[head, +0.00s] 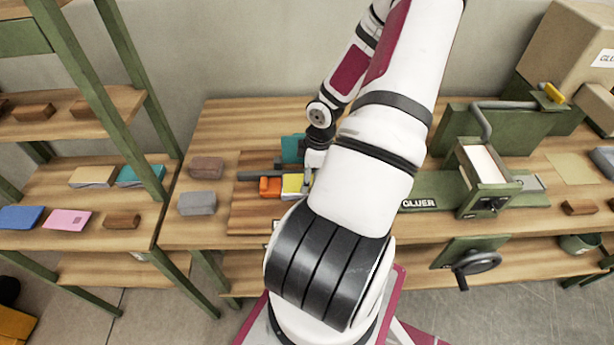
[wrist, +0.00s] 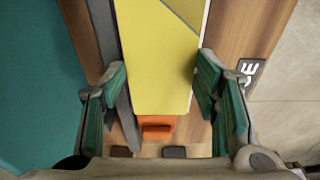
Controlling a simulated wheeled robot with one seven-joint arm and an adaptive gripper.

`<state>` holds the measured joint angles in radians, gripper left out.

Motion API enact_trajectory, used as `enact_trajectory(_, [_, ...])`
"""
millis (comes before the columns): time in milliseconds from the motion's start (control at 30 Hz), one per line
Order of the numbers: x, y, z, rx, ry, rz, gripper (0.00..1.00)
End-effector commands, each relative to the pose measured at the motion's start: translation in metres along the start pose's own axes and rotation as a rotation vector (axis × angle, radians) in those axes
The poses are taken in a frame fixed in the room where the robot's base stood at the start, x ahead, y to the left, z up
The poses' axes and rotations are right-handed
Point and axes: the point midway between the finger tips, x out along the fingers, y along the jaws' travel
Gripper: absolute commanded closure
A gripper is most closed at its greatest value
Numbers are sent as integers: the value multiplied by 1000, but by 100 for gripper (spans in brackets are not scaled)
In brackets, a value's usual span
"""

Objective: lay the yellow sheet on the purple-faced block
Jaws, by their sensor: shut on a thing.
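The yellow sheet (wrist: 160,60) lies between the two fingers of my gripper (wrist: 160,95) in the wrist view. My gripper is shut on it. In the head view the yellow sheet (head: 292,183) shows at the wooden work board, beside the end of my arm. My gripper's fingertips are mostly hidden there by the arm. I cannot make out a purple face on any block; what is under the sheet is hidden.
An orange piece (head: 270,187) sits left of the sheet on the board (head: 250,213). A dark bar (head: 258,175) and a teal piece (head: 293,148) are close by. Grey (head: 197,203) and brown (head: 206,167) blocks stand left. The green gluer (head: 432,190) stands right.

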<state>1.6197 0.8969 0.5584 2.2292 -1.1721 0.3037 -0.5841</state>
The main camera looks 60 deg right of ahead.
Motion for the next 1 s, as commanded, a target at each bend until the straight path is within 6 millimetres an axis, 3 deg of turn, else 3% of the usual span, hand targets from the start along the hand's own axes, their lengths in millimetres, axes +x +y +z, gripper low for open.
enact_trajectory(100, [4, 0, 0, 0, -1, -1, 62])
enact_trajectory(133, [3, 0, 0, 1, -1, -1, 38])
enact_trajectory(200, [3, 0, 0, 1, -1, -1, 24])
enact_trajectory(667, [-6, 1, 0, 3, 0, 3, 24])
enact_trajectory(1000, [-72, 1, 1, 4, -1, 5, 24])
